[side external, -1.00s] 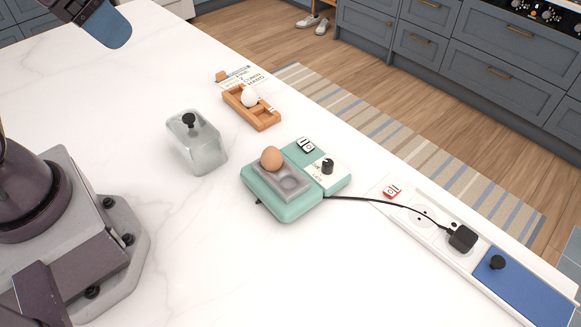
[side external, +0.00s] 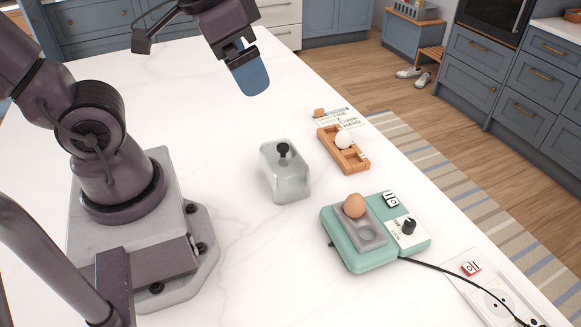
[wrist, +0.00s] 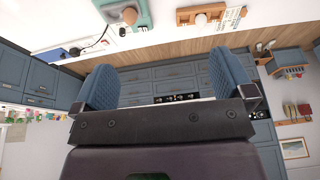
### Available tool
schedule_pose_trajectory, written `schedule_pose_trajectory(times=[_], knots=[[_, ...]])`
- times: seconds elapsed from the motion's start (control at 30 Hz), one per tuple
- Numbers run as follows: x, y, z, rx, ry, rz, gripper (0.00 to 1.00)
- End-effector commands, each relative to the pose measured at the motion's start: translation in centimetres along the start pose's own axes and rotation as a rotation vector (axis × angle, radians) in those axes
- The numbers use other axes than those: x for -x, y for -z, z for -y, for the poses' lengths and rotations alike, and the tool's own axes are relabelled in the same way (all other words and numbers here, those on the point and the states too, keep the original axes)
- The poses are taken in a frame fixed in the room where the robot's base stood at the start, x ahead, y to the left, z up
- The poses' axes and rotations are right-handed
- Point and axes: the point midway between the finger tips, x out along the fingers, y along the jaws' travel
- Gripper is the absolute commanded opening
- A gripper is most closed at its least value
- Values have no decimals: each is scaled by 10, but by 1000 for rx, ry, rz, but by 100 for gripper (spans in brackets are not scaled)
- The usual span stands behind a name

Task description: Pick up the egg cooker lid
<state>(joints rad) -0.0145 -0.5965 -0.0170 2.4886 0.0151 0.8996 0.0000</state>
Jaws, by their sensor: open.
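The egg cooker lid (side external: 286,184) is a clear, box-shaped cover with a black knob on top. It stands on the white counter, left of the teal egg cooker (side external: 352,256), in the side view. The cooker holds a brown egg (side external: 354,206) in a grey tray with an empty hollow beside it. My gripper (side external: 252,82) is above the counter, up and left of the lid, apart from it. In the wrist view my gripper (wrist: 162,64) shows two blue fingers wide apart with nothing between them. I cannot make out the lid there.
A wooden holder (side external: 335,152) with a white egg (side external: 343,139) stands behind the lid, by a printed card. A black cord runs from the cooker toward a white socket strip (side external: 490,300) at the lower right. The counter (side external: 225,165) around the lid's left side is clear.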

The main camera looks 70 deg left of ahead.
Motion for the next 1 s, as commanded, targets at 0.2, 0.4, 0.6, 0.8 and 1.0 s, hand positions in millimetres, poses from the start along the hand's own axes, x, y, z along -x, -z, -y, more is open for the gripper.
schedule_pose_trajectory(times=[0.2, 0.4, 0.6, 0.8, 1.0], knots=[[-63, 5, 13, -269, 92, 272, 100], [-124, 8, 25, -730, 98, 475, 100], [-174, 14, 29, -1243, 31, 581, 100], [-181, 32, 31, -1566, 27, 560, 100], [-198, 25, 38, -1612, 11, 566, 100]])
